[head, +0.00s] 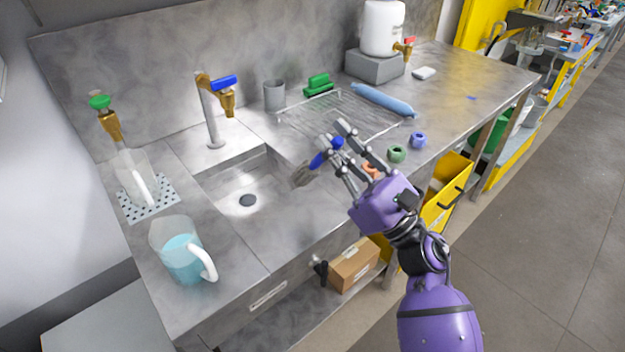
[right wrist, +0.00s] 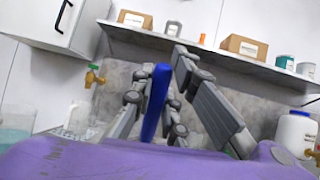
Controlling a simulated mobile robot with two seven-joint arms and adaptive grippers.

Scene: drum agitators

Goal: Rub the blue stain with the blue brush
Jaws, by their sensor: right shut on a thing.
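The blue brush (head: 322,158) is in my right gripper (head: 337,146), whose grey fingers are closed around its blue handle. The brush is tilted over the right side of the sink, with its grey-brown bristle end (head: 301,175) pointing left and down. In the right wrist view the blue handle (right wrist: 155,103) stands between the fingers (right wrist: 158,100). A small blue mark, which looks like the blue stain (head: 471,98), lies on the bare counter at the far right, well away from the brush. My left gripper is out of view.
A wire rack (head: 340,118) with a blue roll-like object (head: 383,100) lies behind my right gripper. A green cup (head: 397,154) and a blue cup (head: 418,140) stand near the front edge. A clear jug (head: 180,250) and a tap (head: 210,110) are left. Counter around the stain is clear.

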